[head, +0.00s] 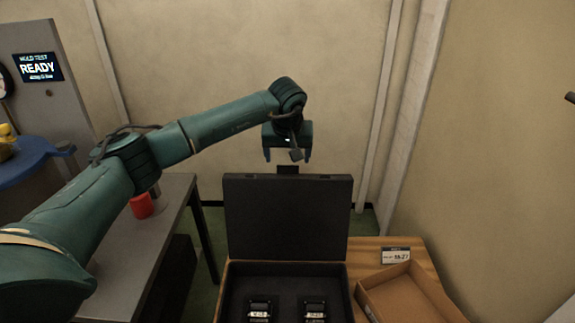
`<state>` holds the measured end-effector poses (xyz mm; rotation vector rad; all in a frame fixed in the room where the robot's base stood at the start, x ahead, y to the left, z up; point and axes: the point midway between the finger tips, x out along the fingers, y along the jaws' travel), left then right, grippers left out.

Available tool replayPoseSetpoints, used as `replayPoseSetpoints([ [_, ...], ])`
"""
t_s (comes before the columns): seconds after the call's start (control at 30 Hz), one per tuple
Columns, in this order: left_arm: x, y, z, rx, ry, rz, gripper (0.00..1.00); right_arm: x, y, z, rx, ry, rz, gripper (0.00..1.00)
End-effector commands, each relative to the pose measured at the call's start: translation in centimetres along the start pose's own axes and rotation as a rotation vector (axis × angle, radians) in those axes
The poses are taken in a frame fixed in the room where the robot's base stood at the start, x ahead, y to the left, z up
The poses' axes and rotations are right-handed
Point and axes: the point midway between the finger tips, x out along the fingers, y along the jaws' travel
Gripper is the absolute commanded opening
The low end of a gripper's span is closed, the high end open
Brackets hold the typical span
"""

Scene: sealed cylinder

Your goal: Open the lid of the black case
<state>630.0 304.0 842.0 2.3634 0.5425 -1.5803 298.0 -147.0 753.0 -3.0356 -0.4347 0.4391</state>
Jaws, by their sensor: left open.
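The black case (288,216) stands on a wooden table at the lower middle of the head view. Its lid is raised, standing about upright at the back, and the dark inside shows in front of it. Two small dark items with pale labels (259,311) sit inside the case. My left gripper (287,157) is open and empty, pointing down just above and behind the lid's top edge. A small dark piece shows between the gripper and the lid edge; I cannot tell whether they touch. My right gripper is not in view.
An open wooden tray (408,296) and a small label card (395,255) are on the wooden table (425,262) to the right. A grey table (150,250) with a red cup (141,205) is at left. A grey panel reading READY (40,67) stands behind.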

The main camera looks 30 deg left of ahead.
Motion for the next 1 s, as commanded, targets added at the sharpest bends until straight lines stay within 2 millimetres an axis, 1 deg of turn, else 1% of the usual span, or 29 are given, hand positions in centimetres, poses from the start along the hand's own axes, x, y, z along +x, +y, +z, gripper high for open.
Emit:
replayPoseSetpoints([
  [0.03,1.1,0.0,0.1,-0.001,-0.003,-0.001,0.76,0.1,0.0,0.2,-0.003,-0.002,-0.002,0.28],
  [0.1,2.1,0.1,0.1,-0.001,-0.001,0.000,0.76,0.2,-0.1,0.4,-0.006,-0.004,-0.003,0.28],
  [0.23,3.5,0.0,0.1,-0.001,-0.001,0.001,0.76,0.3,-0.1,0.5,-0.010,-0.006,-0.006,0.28],
  [0.4,4.1,0.1,0.0,-0.001,0.000,0.002,0.76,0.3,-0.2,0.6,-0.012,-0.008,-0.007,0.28],
  [0.63,4.1,0.1,0.0,0.000,0.000,0.002,0.76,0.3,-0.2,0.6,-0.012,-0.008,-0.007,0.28],
  [1.0,4.1,0.0,0.0,-0.001,0.000,0.002,0.46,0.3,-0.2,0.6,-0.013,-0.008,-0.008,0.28],
])
